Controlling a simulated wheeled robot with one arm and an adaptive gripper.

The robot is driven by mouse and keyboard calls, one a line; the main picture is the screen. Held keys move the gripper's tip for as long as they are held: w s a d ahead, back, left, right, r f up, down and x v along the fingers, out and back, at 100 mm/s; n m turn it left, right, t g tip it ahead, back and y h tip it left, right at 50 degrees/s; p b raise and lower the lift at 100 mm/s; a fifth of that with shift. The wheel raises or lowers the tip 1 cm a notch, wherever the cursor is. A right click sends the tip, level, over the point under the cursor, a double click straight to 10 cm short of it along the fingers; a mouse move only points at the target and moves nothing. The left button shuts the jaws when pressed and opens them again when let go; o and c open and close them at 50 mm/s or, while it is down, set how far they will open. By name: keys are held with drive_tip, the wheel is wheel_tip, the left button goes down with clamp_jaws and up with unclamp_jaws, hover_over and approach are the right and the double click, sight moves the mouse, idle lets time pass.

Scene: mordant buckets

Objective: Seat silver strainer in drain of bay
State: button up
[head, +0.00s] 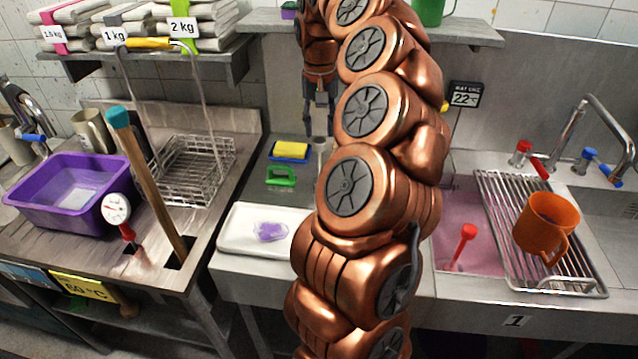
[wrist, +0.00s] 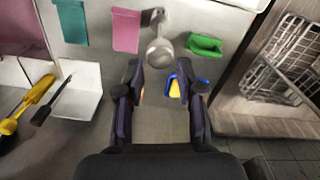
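A silver piece with a rounded head and a narrow stem (wrist: 160,51), which looks like the strainer, is on the grey counter in the wrist view. In the head view a pale upright part of it (head: 320,158) shows below my gripper (head: 321,108). In the wrist view my gripper (wrist: 159,97) is open, with nothing between its fingers; the silver piece lies beyond the fingertips, apart from them. A sink bay (head: 455,205) with pink liquid is right of my arm. A red knobbed stem (head: 466,234) stands in it. I cannot see a drain opening.
A white tray (head: 232,244) is in front. A wire rack (head: 500,215) with an orange mug (head: 545,222) covers part of the right sink. My arm hides the middle.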

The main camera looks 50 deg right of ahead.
sight(319, 159)
wheel_tip(319, 159, down, 10)
drive_tip(key=shift+r+b, duration=0.2)
drive_tip(key=shift+b, duration=0.95)
clamp_jaws()
